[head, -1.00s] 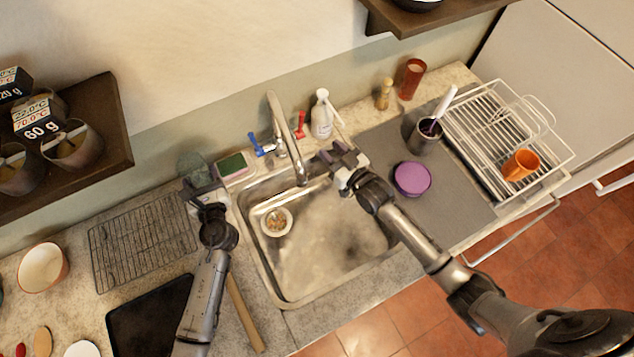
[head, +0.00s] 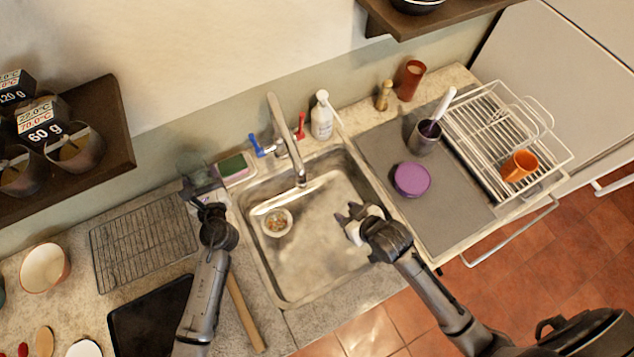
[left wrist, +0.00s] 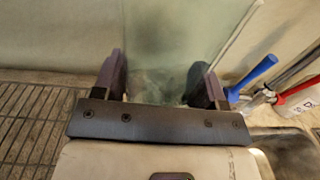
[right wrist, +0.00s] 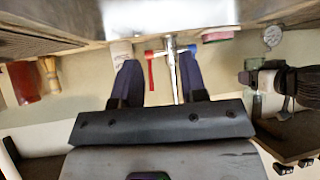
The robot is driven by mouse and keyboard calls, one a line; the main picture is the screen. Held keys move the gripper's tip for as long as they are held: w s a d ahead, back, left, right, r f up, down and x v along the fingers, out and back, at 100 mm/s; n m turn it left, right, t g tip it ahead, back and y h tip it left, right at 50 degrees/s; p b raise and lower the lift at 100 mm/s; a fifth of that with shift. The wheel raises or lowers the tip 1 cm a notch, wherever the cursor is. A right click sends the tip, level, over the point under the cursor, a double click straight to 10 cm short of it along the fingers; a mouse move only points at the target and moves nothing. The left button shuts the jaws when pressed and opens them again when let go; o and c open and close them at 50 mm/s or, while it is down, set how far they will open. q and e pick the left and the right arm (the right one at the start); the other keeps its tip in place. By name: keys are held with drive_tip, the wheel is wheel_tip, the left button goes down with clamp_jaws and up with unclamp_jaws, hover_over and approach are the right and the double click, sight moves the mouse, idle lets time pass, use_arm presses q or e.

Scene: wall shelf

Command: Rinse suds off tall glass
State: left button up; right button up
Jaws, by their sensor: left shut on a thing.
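The tall glass (head: 192,163) is greenish and see-through, left of the sink's back corner. My left gripper (head: 202,186) is shut around it. In the left wrist view the glass (left wrist: 175,45) stands between my two fingers, with a cloudy patch low on it; I cannot tell whether this is suds. The tap (head: 280,120) has a blue handle (head: 257,146) and a red handle (head: 300,126); its spout hangs over the sink (head: 320,285). I cannot make out running water. My right gripper (head: 347,215) is open and empty over the sink's right side.
A small strainer (head: 277,222) lies in the sink. A sponge (head: 233,165) and soap bottle (head: 321,116) stand behind. A purple lid (head: 412,179), dark cup (head: 424,138) and dish rack (head: 505,130) are at right. A wire rack (head: 143,243) lies at left.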

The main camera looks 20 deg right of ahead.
drive_tip(key=shift+s+g, duration=0.5)
drive_tip(key=shift+s, duration=0.8)
drive_tip(key=shift+d, duration=0.15)
